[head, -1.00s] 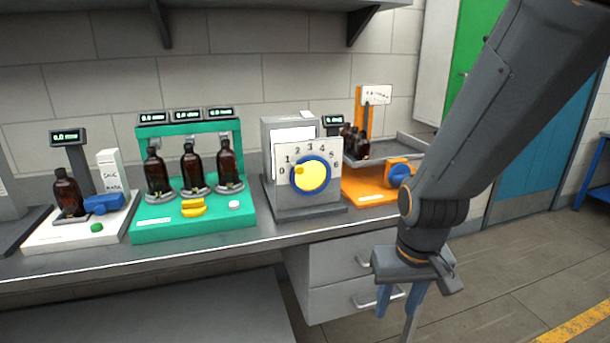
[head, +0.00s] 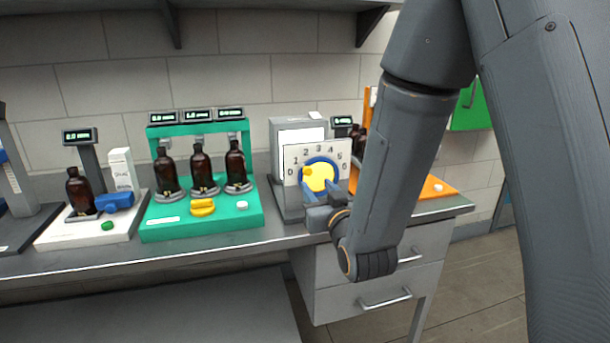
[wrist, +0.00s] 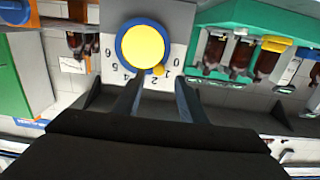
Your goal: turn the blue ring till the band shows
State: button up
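A blue ring (head: 334,165) circles a yellow disc (head: 321,178) on a white plate numbered 0 to 6, on a grey box. An orange dot (head: 307,171) sits at the disc's left edge. The wrist view, upside down, shows the blue ring (wrist: 118,43), the yellow disc (wrist: 143,46) and the dot (wrist: 158,71). My gripper (head: 321,187) is in front of the ring's lower part. In the wrist view my gripper (wrist: 155,90) is open and empty, its fingers apart below the ring in the picture. I cannot tell whether they touch it. I see no band.
A green stand (head: 210,224) with several amber bottles and a yellow handle (head: 203,207) is left of the dial box. A white station (head: 75,232) with a bottle and blue part (head: 115,202) stands further left. My arm hides much of the orange station (head: 436,188).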

aim_at(308, 173)
jog(key=p+x, duration=0.1)
jog(key=x, duration=0.2)
jog(key=p+x, duration=0.1)
jog(key=x, duration=0.3)
jog(key=shift+w+r, duration=0.25)
jog(key=shift+w, duration=0.05)
jog(key=shift+c, duration=0.3)
